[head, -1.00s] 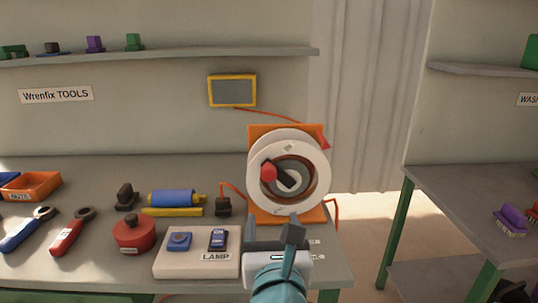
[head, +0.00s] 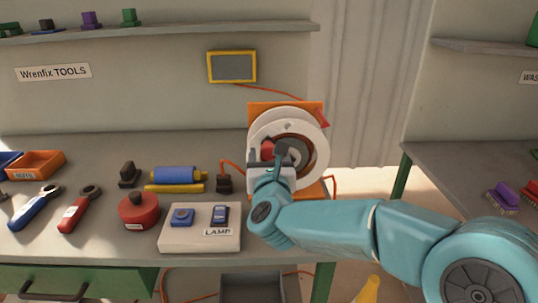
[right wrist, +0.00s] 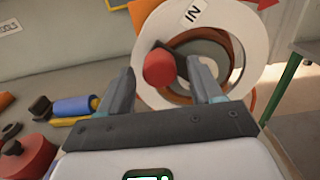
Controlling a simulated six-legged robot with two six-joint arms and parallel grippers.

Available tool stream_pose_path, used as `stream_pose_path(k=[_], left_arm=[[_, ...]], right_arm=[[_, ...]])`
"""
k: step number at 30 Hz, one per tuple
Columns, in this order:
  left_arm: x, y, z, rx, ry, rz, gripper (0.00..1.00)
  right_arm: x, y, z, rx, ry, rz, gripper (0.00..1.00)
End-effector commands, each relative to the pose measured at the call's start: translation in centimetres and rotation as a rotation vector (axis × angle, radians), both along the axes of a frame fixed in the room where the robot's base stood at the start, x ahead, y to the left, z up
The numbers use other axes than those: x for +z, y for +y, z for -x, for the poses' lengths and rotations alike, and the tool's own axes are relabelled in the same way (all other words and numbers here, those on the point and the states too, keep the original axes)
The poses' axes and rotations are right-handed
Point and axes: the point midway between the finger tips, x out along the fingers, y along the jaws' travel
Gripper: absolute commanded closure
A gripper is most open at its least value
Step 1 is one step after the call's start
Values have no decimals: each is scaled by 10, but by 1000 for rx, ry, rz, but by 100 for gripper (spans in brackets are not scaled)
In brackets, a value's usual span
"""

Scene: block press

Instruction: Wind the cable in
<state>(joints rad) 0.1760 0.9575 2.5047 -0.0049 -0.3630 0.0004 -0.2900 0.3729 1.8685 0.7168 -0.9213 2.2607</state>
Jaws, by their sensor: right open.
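The cable reel has a white disc (head: 316,133) on an orange stand (head: 262,108) at the back right of the bench. Its crank has a red knob (head: 267,149), also clear in the right wrist view (right wrist: 159,69). An "IN" label (right wrist: 192,13) is on the disc. Orange cable (head: 235,167) runs to a dark plug beside the reel, and more hangs below the bench. My right gripper (head: 271,158) is open in front of the reel. In the wrist view its fingers stand either side of the knob; contact cannot be told. My left gripper is out of view.
A lamp switch panel (head: 199,240) and a red round container (head: 138,211) are in front and left of the reel. Red and blue tools and an orange bin (head: 35,164) lie farther left. A yellow-framed screen (head: 232,67) is on the wall. A gap separates the right bench.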

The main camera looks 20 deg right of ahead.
Motion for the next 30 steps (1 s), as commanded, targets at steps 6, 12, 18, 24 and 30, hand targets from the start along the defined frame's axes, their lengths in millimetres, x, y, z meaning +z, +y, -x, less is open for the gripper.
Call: stream_pose_path(k=[6, 12, 18, 24, 30], left_arm=[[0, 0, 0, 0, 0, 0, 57], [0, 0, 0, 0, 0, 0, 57], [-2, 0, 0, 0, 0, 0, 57], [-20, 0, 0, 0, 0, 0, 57], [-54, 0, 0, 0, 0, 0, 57]], right_arm=[[0, 0, -1, 0, 0, 0, 35], [0, 0, 0, 0, 0, 0, 94], [0, 0, 0, 0, -2, -5, 100], [-1, -3, 1, 0, -19, -57, 100], [1, -11, 3, -1, -57, -181, 100]])
